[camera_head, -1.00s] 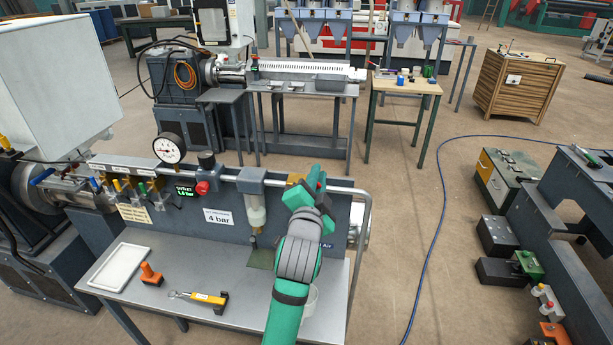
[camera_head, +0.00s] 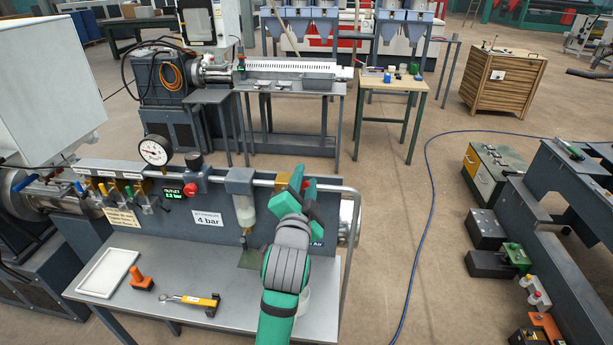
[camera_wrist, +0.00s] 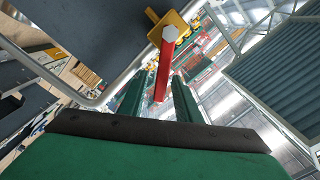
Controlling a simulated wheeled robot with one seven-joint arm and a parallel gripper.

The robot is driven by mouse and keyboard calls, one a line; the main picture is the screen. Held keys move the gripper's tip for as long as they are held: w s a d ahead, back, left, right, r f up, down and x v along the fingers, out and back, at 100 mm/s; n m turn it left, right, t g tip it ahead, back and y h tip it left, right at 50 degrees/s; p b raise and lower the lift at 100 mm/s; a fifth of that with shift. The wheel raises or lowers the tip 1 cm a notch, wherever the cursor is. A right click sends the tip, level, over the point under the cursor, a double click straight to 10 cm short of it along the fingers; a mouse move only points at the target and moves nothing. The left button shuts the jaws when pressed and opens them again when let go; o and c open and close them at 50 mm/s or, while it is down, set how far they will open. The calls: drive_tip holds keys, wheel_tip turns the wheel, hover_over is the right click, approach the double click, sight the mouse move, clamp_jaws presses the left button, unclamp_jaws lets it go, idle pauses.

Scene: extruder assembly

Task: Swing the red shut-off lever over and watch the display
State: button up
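The red lever (camera_wrist: 164,65) runs from a yellow valve body (camera_wrist: 170,25) in the wrist view. It lies between the two green fingers of my gripper (camera_wrist: 159,85), with visible gaps at its sides. The gripper is open around it, and I see no firm contact. In the head view my gripper (camera_head: 303,194) is at the right end of the panel, and a bit of the red lever (camera_head: 311,186) shows beside the fingers. The dark outlet display (camera_head: 174,193) with green digits is left of centre on the panel; its number is too small to read surely.
A round gauge (camera_head: 154,151) stands above the panel, and a red knob (camera_head: 191,187) is beside the display. A white tray (camera_head: 108,272), an orange-handled tool (camera_head: 140,279) and a yellow-black tool (camera_head: 200,301) lie on the bench. A grey frame post (camera_head: 347,265) stands right of my arm.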

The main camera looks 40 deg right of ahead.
drive_tip(key=v, duration=0.8)
drive_tip(key=shift+s+a, duration=0.2)
drive_tip(key=shift+s, duration=0.05)
